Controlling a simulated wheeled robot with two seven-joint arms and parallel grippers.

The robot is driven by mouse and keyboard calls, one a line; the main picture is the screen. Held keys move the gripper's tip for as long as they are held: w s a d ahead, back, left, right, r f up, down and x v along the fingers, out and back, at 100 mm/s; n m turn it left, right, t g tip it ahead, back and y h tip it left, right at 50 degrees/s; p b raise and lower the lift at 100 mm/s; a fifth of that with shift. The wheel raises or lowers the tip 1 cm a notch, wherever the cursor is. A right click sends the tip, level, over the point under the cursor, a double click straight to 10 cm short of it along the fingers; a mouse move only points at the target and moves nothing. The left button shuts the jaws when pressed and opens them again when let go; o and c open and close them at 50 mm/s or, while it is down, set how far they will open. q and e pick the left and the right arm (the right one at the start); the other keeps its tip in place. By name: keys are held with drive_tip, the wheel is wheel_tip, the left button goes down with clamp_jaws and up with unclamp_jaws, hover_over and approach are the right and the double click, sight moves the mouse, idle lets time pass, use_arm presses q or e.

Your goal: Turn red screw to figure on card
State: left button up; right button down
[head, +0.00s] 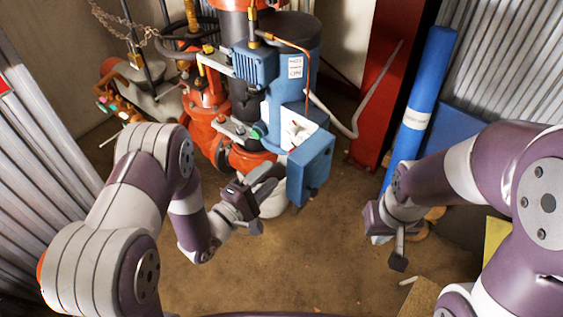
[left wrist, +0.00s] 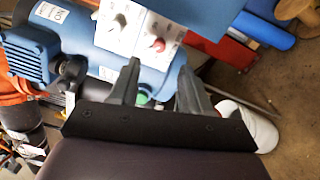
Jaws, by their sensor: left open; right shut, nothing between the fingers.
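In the head view the white panel (head: 297,126) faces up on the machine, and the screw is too small to make out surely. My left gripper (head: 264,206) is open and empty, below and apart from the panel; its two fingers (left wrist: 158,88) point towards the screw. My right gripper (head: 398,258) is shut and empty, low over the floor at the right. A white label (head: 295,66) is on the blue cylinder; I cannot read it or tell any card.
A blue box (head: 310,168) juts out beside the panel, close to my left gripper. Orange-red pipework (head: 205,110) stands to its left. A blue tube (head: 420,105) leans by a red post (head: 385,80) at the right. The brown floor (head: 300,265) between my arms is mostly clear.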

use_arm(q)
drive_tip(key=v, duration=0.5)
drive_tip(key=shift+s, duration=0.1)
